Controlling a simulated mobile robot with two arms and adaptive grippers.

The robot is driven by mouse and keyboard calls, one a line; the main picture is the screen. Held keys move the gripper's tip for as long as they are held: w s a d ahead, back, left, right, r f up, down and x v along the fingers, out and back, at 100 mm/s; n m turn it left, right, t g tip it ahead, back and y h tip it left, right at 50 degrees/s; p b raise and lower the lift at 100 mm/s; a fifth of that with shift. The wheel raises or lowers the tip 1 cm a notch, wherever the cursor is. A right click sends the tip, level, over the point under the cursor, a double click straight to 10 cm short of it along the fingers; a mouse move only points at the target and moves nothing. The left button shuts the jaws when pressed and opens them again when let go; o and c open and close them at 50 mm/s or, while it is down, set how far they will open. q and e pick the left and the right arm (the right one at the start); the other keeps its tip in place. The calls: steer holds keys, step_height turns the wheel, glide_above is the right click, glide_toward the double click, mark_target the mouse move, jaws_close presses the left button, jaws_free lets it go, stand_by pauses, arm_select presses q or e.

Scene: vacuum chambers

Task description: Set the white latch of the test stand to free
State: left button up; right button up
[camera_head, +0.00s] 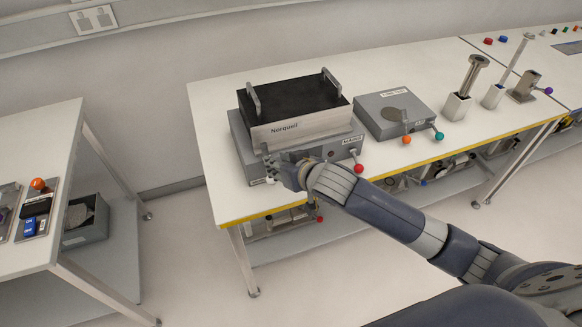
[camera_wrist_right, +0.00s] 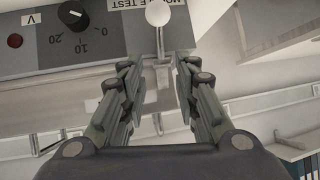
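The test stand (camera_head: 240,150) is a grey box on the white table, with a black-topped Norquell module (camera_head: 300,127) on it. In the right wrist view its front panel (camera_wrist_right: 45,45) carries a partly cut-off label ending in "TEST". The white latch shows there as a round white knob (camera_wrist_right: 158,12) at the top edge, with a pale stem below it. My right gripper (camera_wrist_right: 160,75) is open, with one finger on each side of the stem; contact is not clear. In the head view my right gripper (camera_head: 272,168) is at the stand's front and hides the latch. My left gripper is out of view.
A grey box with a round plate (camera_head: 395,113) and orange and teal knobs stands to the right. Metal fittings (camera_head: 457,104) stand farther right. A red knob (camera_head: 358,168) is close to my wrist. A separate table (camera_head: 50,130) stands left across a floor gap.

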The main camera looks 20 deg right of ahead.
steer(key=v, duration=0.7)
stand_by(0.4)
steer(key=s+d+f+g+h, duration=0.15)
steer(key=s+f+g, duration=0.25)
steer(key=s+f, duration=0.55)
steer(key=s+d+f+g+h, duration=0.1)
steer(key=s+d+f+g, duration=0.2)
steer(key=s, duration=1.2)
steer(key=s+f+g, duration=0.1)
steer(key=s+f, duration=0.1)
steer(key=f, duration=1.3)
steer(key=s+f+g, duration=0.1)
steer(key=s+f, duration=0.1)
steer(key=f, duration=1.2)
steer(key=s+d+f+g, duration=0.1)
steer(key=s+d+f, duration=0.1)
steer(key=s+f, duration=1.2)
steer(key=shift+s+d+n, duration=0.3)
steer(key=shift+s+n, duration=0.1)
steer(key=shift+s, duration=0.4)
